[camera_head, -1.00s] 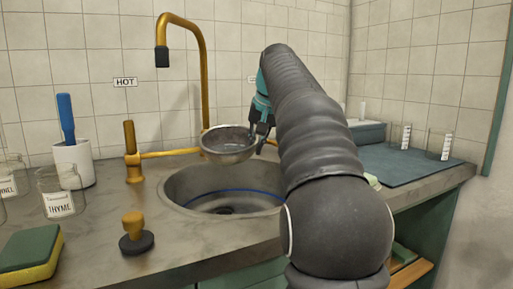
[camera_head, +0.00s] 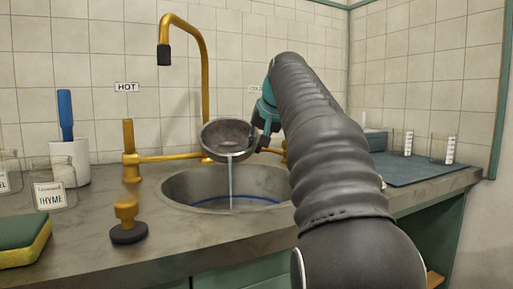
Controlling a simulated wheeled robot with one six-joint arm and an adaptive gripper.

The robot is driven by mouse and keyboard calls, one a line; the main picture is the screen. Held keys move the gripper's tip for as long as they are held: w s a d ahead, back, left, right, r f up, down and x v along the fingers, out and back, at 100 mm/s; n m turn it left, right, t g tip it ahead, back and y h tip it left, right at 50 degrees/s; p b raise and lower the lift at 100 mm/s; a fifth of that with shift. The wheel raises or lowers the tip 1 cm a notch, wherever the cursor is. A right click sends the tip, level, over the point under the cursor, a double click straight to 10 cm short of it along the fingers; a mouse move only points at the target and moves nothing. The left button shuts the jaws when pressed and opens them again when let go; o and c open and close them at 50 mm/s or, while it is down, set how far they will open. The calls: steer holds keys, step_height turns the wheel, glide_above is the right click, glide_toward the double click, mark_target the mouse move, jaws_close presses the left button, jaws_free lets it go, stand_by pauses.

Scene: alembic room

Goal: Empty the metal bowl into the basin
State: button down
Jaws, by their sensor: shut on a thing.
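The metal bowl (camera_head: 222,153) is held above the basin and is tilted with its opening toward me. A thin stream of clear liquid (camera_head: 231,183) runs from its lower rim down into the basin (camera_head: 185,184). My gripper (camera_head: 261,132) is shut on the right side of the bowl's rim; the fingertips are partly hidden by the bowl and my arm. The basin is a round metal sink set in the counter, with a blue ring inside. Its right part is hidden behind my arm.
A brass faucet (camera_head: 205,75) rises behind the basin. A brass plunger-like stopper (camera_head: 128,222), a thyme jar (camera_head: 54,184), a white cup (camera_head: 76,160) and a sponge (camera_head: 25,240) stand left on the counter. Glasses (camera_head: 440,147) stand on a dark mat (camera_head: 420,170) at right.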

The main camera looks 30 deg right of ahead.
steer(key=shift+f+b, duration=0.15)
steer(key=shift+b, duration=0.4)
steer(key=shift+s+t+b, duration=0.1)
steer(key=shift+t+b, duration=0.5)
steer(key=shift+b, duration=0.45)
steer(key=shift+s+r+t, duration=0.1)
steer(key=shift+r+t, duration=0.4)
steer(key=shift+t, duration=0.2)
steer(key=shift+r+t, duration=0.1)
steer(key=shift+t, duration=0.3)
steer(key=shift+s+a+t+h, duration=0.15)
steer(key=shift+t+h, duration=0.1)
steer(key=shift+t, duration=0.6)
steer(key=shift+s+d+t+h, duration=0.15)
steer(key=shift+t+h, duration=0.1)
steer(key=shift+t, duration=0.6)
steer(key=shift+a, duration=0.1)
